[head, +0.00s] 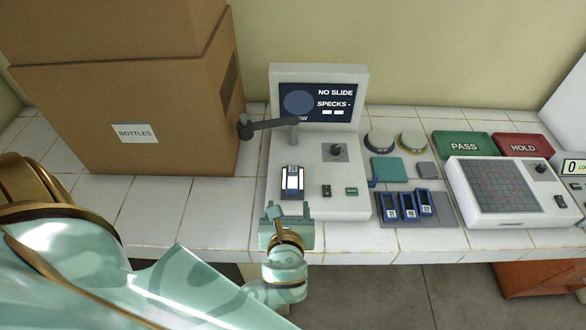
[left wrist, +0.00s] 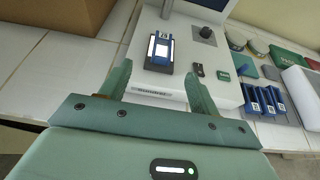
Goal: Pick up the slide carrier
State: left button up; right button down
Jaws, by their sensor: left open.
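A blue slide carrier (head: 292,181) with a bright white window and a small label lies on the dark stage of the white reader. It also shows in the left wrist view (left wrist: 160,49), beyond and between my fingertips. My left gripper (head: 286,213) is at the reader's front edge, just short of the carrier. In the left wrist view the two fingers (left wrist: 159,74) are spread wide with nothing between them; they do not touch the carrier. Three similar blue carriers (head: 408,207) stand in a grey rack to the right. My right gripper is not in view.
The reader's screen (head: 318,102) says "NO SLIDE", and a dark arm (head: 268,124) juts left below it. A cardboard box (head: 185,120) stands at left. Green PASS (head: 462,145) and red HOLD (head: 522,145) trays lie right, behind a gridded device (head: 500,187). Tiles left of the reader are clear.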

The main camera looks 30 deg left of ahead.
pick_arm(q)
jog(key=b, duration=0.2)
send_near(293, 175)
jog(key=x, duration=0.3)
jog(key=shift+w+a+f, duration=0.1)
jog(key=shift+a+f, duration=0.1)
jog(key=shift+a, duration=0.25)
jog(key=shift+w+a+f, duration=0.15)
jog(key=shift+w+a, duration=0.05)
jog(key=shift+w, duration=0.3)
jog(key=b+x, duration=0.1)
jog(key=x, duration=0.3)
jog(key=shift+w+d, duration=0.1)
jog(key=shift+d, duration=0.15)
jog(key=shift+w+a+f, duration=0.1)
jog(key=shift+w+a, duration=0.05)
jog(key=shift+w, duration=0.05)
jog(key=c, duration=1.1)
jog(key=shift+c, duration=0.2)
